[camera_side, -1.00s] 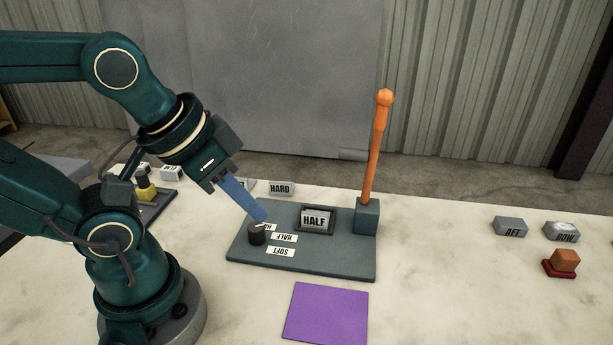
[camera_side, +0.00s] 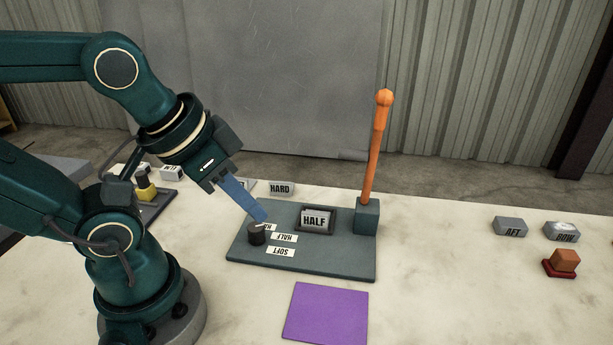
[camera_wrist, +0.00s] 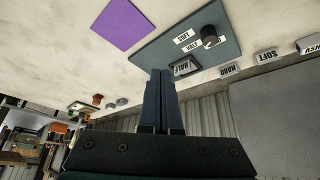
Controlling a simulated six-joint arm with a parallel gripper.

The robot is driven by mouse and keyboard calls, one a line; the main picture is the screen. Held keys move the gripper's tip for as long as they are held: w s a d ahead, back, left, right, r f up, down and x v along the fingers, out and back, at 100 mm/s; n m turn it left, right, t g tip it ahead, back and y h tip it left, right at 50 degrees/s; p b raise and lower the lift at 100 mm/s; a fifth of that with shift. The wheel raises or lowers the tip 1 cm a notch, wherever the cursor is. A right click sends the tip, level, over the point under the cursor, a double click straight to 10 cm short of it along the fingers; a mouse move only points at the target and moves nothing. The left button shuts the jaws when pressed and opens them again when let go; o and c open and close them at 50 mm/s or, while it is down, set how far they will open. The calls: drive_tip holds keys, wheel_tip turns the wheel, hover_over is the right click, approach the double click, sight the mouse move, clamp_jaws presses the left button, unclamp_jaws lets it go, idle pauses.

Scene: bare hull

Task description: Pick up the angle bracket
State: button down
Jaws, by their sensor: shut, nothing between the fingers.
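I cannot make out an angle bracket in either view. My gripper (camera_side: 262,216) has its long blue fingers pointing down and right, with the tips close to the black knob (camera_side: 256,235) on the grey-green panel (camera_side: 330,266). Whether the tips touch the knob is not clear from the side. In the wrist view my gripper (camera_wrist: 160,74) shows its two fingers together with nothing between them. The knob (camera_wrist: 209,36) is apart from the fingertips there, to the upper right.
An upright orange lever (camera_side: 375,150) and a framed HALF block (camera_side: 314,221) stand on the panel. A purple square (camera_side: 326,314) lies in front. AFT (camera_side: 510,226) and BOW (camera_side: 562,232) blocks and a red-based orange block (camera_side: 564,261) sit right. The table between is clear.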

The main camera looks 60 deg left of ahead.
idle(0.4)
unclamp_jaws()
